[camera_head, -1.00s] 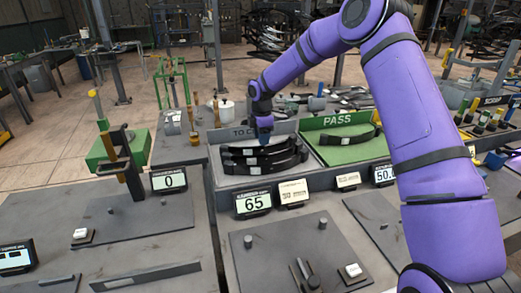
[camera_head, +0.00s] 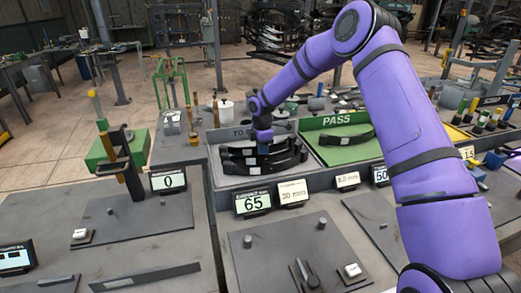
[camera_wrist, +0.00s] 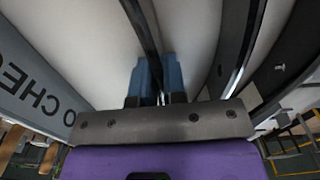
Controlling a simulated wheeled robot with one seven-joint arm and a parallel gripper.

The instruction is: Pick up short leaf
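Dark curved leaves lie in the grey TO CHECK tray (camera_head: 284,129), one behind another. The rearmost leaf (camera_head: 240,151) looks shorter than the front leaf (camera_head: 262,168). My gripper (camera_head: 264,148) is down at the rear of this group, pointing down. In the wrist view, my blue fingers (camera_wrist: 157,80) stand either side of the leaf nearest the TO CHECK lettering (camera_wrist: 143,25). The gap around that leaf is very narrow, and I cannot tell whether the fingers press on it. Two more dark leaves (camera_wrist: 235,35) lie to the right in that view, clear of the fingers.
The green PASS tray (camera_head: 350,121) adjoins on the right and holds one dark leaf (camera_head: 346,138). Displays reading 65 (camera_head: 252,203) and 0 (camera_head: 168,180) stand in front and to the left. The tray's low walls surround the leaves.

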